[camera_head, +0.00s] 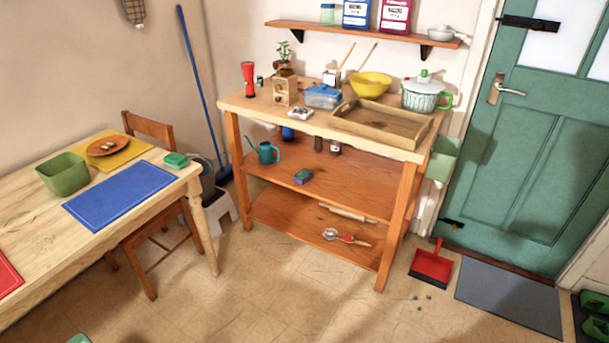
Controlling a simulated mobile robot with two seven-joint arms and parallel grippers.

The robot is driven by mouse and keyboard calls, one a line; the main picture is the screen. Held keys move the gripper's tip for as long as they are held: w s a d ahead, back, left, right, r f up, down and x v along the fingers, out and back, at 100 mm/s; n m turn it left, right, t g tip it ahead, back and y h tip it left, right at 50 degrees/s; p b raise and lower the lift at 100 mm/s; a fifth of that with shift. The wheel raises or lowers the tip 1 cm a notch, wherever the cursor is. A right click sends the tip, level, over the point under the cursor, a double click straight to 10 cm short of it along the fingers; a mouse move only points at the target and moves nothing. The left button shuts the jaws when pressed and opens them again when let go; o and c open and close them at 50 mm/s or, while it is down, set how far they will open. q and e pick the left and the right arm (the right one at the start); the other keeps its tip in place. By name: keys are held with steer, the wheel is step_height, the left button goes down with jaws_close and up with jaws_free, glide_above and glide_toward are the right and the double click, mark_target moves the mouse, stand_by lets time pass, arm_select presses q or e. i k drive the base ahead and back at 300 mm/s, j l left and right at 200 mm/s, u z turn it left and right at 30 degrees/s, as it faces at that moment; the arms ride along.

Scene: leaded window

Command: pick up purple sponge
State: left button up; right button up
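A small block that looks like the purple sponge (302,177) lies on the middle shelf of the wooden workbench (335,183), left of the shelf's centre and near its front edge. Its top looks dark green and its side purple-blue. A teal watering can (266,153) stands to its left and further back. A green block, perhaps another sponge (175,160), lies on the table at the left. Neither of my grippers shows in the head view.
The left table (150,189) holds a green bin (64,174) and a blue mat (120,195). A chair (150,130) is tucked behind it. A red dustpan (431,265) and grey doormat (508,295) lie on the right.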

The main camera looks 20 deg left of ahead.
mark_target(302, 177)
steer(key=i+j+z, duration=0.15)
steer(key=i+j, duration=0.5)
steer(key=i, duration=0.25)
steer(key=i+j+z, duration=0.15)
steer(key=i+j, duration=0.65)
steer(key=i, duration=0.05)
